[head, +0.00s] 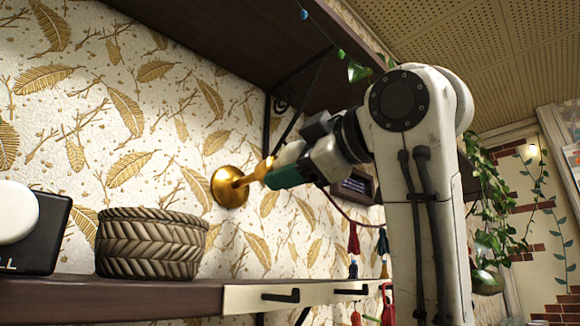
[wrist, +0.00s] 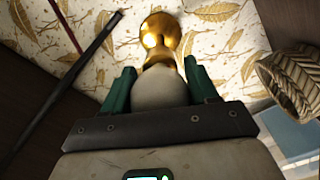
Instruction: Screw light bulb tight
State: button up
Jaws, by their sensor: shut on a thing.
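A brass wall lamp (head: 229,187) is mounted on the papered wall, with its socket pointing out toward my arm. My gripper (head: 270,175) is at the socket end, with its green fingers on either side of a white bulb (head: 290,154). In the wrist view, the bulb (wrist: 160,88) sits between the two green fingers (wrist: 158,85), which are shut on it. The bulb's far end meets the brass socket (wrist: 158,52). Its thread is hidden, so I cannot tell how deep it sits.
A brown shelf (head: 110,298) runs below the lamp, bearing a woven basket (head: 150,243) and a black box with a white knob (head: 30,225). A dark upper shelf (head: 230,40) with a metal bracket is above. Hooks and hanging plants are near my arm.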

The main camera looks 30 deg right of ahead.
jog(key=shift+f+m, duration=0.1)
jog(key=shift+m, duration=0.8)
jog(key=o, duration=1)
jog(key=shift+d, duration=0.1)
jog(key=b+v, duration=0.4)
jog(key=v, duration=0.6)
jog(key=shift+s+d, duration=0.1)
jog(key=shift+s, duration=0.3)
